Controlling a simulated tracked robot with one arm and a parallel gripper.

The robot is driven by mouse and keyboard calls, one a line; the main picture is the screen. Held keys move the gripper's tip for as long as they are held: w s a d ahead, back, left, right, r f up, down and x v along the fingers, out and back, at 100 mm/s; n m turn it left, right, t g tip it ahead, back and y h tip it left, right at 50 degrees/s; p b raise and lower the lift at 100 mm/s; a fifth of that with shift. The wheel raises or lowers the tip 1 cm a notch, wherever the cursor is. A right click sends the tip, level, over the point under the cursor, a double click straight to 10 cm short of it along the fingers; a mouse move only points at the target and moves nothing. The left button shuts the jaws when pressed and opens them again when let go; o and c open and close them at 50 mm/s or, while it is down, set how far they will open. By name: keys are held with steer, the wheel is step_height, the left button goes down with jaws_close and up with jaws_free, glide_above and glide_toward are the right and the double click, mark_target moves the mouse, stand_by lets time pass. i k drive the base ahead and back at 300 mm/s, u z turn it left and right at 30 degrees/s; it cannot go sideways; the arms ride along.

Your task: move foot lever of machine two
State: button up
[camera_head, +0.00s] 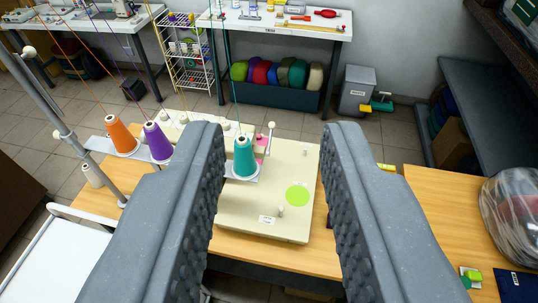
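A cream sewing machine (260,200) with a green round sticker and small white labels sits on a wooden table (300,262) in the middle of the view. I cannot read from its labels whether it is machine two. Orange, purple and teal thread cones (246,158) stand at its left and middle, with threads running up. My gripper (277,135) is open and empty, its two grey padded fingers reaching over the machine, one on each side. I cannot make out a foot lever; the space under the table is mostly hidden by the tabletop and fingers.
A white chair (58,258) is at the lower left. A second wooden table (440,215) at the right holds a clear bagged bundle (515,210). A grey bin (356,90) with a green and yellow part beside it stands at the back. Tiled floor is clear between.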

mark_target(271, 126)
steer(key=u, duration=0.1)
steer(key=i, duration=1.3)
steer(key=z, duration=0.55)
